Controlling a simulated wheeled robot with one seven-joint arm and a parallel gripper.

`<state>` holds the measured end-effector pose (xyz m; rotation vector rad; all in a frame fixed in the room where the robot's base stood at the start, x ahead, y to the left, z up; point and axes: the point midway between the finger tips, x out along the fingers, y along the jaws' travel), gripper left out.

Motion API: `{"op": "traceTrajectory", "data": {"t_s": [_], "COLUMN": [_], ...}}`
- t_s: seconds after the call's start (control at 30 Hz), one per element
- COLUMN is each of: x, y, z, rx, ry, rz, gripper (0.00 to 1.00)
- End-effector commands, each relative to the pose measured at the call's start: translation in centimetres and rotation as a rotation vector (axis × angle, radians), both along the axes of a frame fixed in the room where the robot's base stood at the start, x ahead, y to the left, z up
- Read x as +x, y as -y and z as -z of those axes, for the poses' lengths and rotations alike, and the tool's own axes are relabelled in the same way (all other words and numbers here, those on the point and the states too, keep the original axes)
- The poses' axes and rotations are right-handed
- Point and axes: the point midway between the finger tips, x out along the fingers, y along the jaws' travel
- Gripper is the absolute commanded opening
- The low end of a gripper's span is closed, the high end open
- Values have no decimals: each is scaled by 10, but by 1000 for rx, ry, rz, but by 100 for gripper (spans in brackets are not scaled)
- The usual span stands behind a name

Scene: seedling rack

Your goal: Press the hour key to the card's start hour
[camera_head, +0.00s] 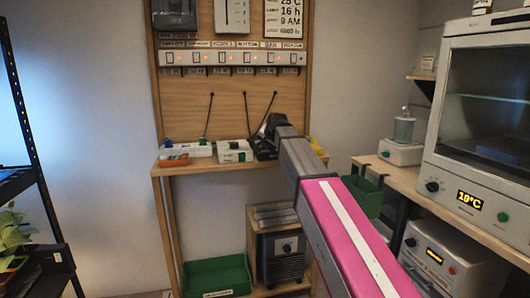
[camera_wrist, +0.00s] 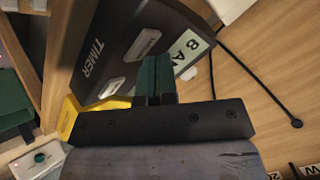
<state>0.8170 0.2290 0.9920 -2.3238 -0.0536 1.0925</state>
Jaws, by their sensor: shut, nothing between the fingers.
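The dark timer (camera_wrist: 108,42) shows in the wrist view, lettered TIMER, with a lit display (camera_wrist: 193,48) reading 8 AM. A pale key (camera_wrist: 146,43) with small unreadable lettering sits between the lettering and the display, and a second pale key (camera_wrist: 112,88) lies nearer the timer's edge. My gripper (camera_wrist: 156,64) is shut and empty, its green fingertips over the timer face near the display; I cannot tell whether they touch. In the head view the timer (camera_head: 263,150) is mostly hidden behind my gripper (camera_head: 271,128). The card (camera_head: 286,18) on the board reads 9 AM.
A yellow object (camera_wrist: 92,113) lies beside the timer. White boxes (camera_head: 235,151) stand left of it on the wooden shelf (camera_head: 220,168). Dark cords (camera_head: 248,115) hang on the board behind. A cabinet reading 19°C (camera_head: 433,190) stands at right.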

Motion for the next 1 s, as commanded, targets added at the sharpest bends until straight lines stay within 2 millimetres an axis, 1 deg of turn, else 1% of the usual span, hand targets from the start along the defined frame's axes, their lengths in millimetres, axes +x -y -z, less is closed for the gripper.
{"op": "traceTrajectory", "data": {"t_s": [0.4, 0.7, 0.83, 1.0], "x": [0, 0, 0, 0], "y": [0, 0, 0, 0], "z": [5, 4, 1, -7], "rx": [0, 0, 0, 1], "ry": [0, 0, 0, 1], "rz": [0, 0, 0, 0], "gripper": [0, 0, 0, 0]}}
